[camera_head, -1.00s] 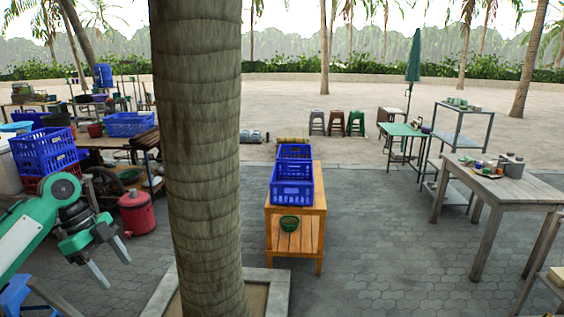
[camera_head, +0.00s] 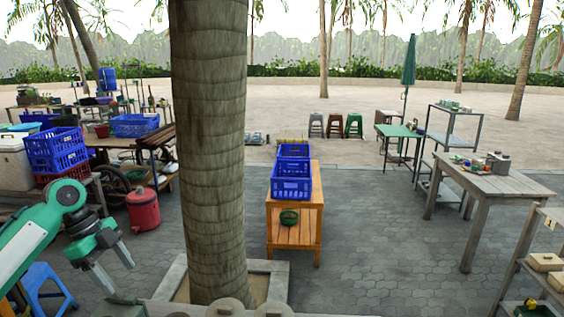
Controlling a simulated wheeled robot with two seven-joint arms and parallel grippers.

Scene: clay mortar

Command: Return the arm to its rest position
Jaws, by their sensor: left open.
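My left arm comes in from the left edge, green and white with a dark joint. Its left gripper (camera_head: 118,272) is open and empty, with its two grey fingers apart and pointing down over the paved ground. It hangs in front of the red drum (camera_head: 143,212) and to the left of the palm trunk (camera_head: 208,150), touching neither. My right gripper is not in view. No clay mortar can be made out with certainty; several small round stone-like items (camera_head: 230,307) show cut off at the bottom edge.
A blue stool (camera_head: 43,285) stands below my left arm. A wooden stand (camera_head: 313,205) bears blue crates (camera_head: 291,180) at the middle. A wooden table (camera_head: 495,185) and a shelf (camera_head: 525,262) stand at right. Paving between them is clear.

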